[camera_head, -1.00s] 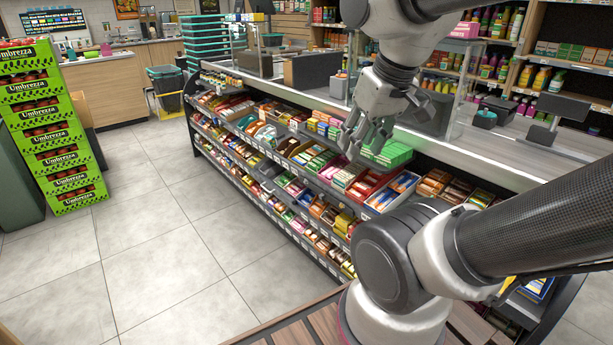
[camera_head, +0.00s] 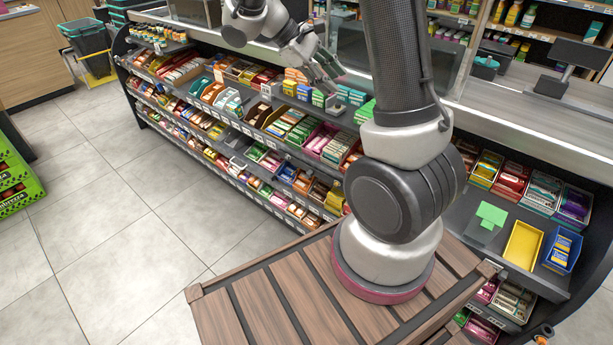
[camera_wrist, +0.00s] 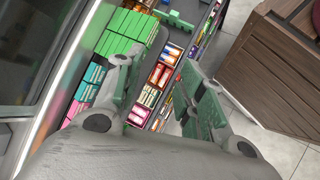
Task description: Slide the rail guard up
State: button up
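I cannot tell for sure which part is the rail guard. A bright green tab (camera_head: 490,214) with a see-through green plate below it stands on the top candy shelf, right of my arm in the head view. A green piece (camera_wrist: 176,19) also shows at the top of the wrist view; I cannot tell if it is the same part. My gripper (camera_head: 328,84) is over the top shelf, left of the tab and well apart from it. In the wrist view my gripper (camera_wrist: 166,90) has its fingers spread, with nothing held between them.
An empty yellow bin (camera_head: 523,244) and a blue bin (camera_head: 562,250) sit right of the tab. Candy boxes fill the tiered shelves (camera_head: 240,128). A counter (camera_head: 530,123) runs above.

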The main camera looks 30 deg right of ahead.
jog(key=w+f+n+h, duration=0.4)
jog(key=w+f+h, duration=0.1)
jog(key=w+f, duration=0.5)
jog(key=n+t+h, duration=0.4)
jog(key=n+t, duration=0.5)
jog(key=n, duration=0.3)
send_near(308, 174)
jog(key=d, duration=0.1)
jog(key=shift+n+t, duration=0.4)
jog(key=x, duration=0.7)
jog(key=shift+d, duration=0.45)
grip_shut()
